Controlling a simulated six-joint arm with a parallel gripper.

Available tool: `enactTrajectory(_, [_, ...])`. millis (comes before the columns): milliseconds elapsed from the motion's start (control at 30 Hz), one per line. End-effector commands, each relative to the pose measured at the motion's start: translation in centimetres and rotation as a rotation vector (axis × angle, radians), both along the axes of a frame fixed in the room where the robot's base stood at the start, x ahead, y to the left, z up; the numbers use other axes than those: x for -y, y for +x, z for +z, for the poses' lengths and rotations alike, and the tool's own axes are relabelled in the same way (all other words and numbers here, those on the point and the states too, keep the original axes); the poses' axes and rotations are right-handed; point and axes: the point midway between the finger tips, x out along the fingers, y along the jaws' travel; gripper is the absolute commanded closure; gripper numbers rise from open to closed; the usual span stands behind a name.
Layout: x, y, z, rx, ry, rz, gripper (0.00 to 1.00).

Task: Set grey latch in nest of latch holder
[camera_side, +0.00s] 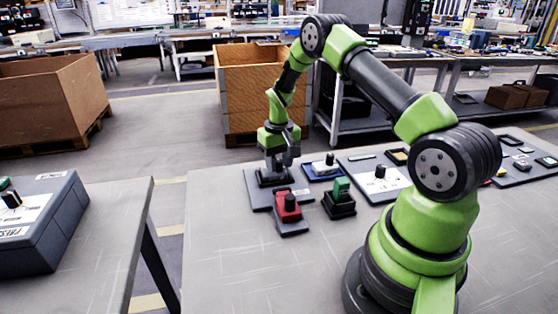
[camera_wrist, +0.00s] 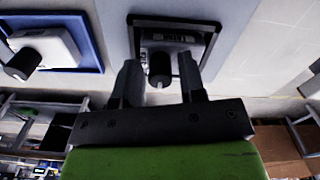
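The grey latch (camera_wrist: 183,55) with its upright black knob (camera_wrist: 159,72) lies within the dark square frame of the latch holder's nest (camera_wrist: 150,20) in the wrist view. Whether it is fully seated I cannot tell. In the side view the dark nest (camera_side: 266,180) sits on a grey plate, the latch holder (camera_side: 258,197), at the table's far left. My gripper (camera_side: 279,161) points down over it. In the wrist view my gripper (camera_wrist: 159,62) has its two fingers spread either side of the knob, with a visible gap on each side.
A blue tray (camera_side: 313,174) with a white knobbed piece stands close by. A red knobbed piece (camera_side: 287,206) and a green piece in a black tray (camera_side: 341,191) stand in front. The front of the table is clear.

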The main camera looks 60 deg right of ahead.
Motion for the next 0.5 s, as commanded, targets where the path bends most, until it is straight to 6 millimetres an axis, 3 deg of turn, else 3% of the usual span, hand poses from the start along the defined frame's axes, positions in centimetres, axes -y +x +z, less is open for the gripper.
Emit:
enactTrajectory(333, [0.0, 0.0, 0.1, 0.000, 0.000, 0.000, 0.48])
enactTrajectory(500, [0.0, 0.1, 2.0, 0.003, -0.002, 0.000, 0.48])
